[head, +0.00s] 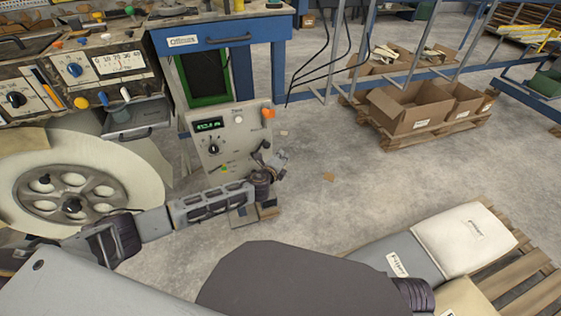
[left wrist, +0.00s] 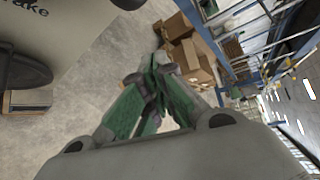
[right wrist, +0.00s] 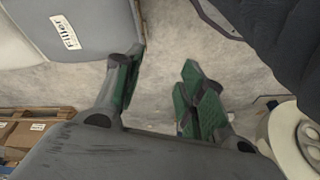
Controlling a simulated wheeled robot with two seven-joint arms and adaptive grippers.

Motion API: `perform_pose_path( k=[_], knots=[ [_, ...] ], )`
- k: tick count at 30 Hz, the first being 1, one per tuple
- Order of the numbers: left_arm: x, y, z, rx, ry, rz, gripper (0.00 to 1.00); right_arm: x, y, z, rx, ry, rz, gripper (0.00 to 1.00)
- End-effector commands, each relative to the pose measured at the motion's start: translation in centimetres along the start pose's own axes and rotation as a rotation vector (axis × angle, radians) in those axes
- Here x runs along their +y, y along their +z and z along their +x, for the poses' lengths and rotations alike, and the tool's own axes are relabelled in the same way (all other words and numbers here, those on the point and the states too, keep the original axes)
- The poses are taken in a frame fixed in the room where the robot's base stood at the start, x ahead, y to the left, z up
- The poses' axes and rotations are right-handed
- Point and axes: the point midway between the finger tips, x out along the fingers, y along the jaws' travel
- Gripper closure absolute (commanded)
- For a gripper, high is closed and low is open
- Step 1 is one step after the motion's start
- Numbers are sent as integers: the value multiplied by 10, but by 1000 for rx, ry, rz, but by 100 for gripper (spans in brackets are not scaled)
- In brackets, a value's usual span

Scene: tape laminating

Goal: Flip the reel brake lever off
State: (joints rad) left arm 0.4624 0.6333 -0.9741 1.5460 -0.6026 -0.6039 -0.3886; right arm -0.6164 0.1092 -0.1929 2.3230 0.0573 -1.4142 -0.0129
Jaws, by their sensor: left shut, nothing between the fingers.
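The grey control panel (head: 237,132) has a green display, a dial and an orange knob. In the left wrist view, the panel (left wrist: 70,35) fills the upper left, with lettering that ends in "ake". A dark lever-like part (left wrist: 22,72) sits below the lettering, cut off by the picture edge. In the head view the brake lever cannot be made out clearly; my left gripper covers part of the panel's lower right. My left gripper (head: 262,152) is shut and empty beside that corner; its fingertips (left wrist: 156,70) meet. My right gripper (right wrist: 160,75) is open and empty above the floor.
A large pale reel (head: 100,175) stands left of the panel, below a bench with dials. Cardboard boxes (head: 412,108) stand on a pallet at the back right. Sacks marked Filler (head: 462,240) lie on a pallet at the lower right. The middle floor is mostly clear.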

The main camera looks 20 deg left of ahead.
Motion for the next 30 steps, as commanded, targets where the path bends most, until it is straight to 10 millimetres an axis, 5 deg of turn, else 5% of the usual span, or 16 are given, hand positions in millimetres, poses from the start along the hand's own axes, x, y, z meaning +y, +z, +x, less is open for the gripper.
perform_pose_path(
  k=[4,30],
  knots=[
    [0,1,9,-1,0,1,100,-1,-3,-5,10,-1,-2,60],
    [0,38,-5,1,0,0,100,-2,-8,-11,28,-3,-4,60]
  ],
)
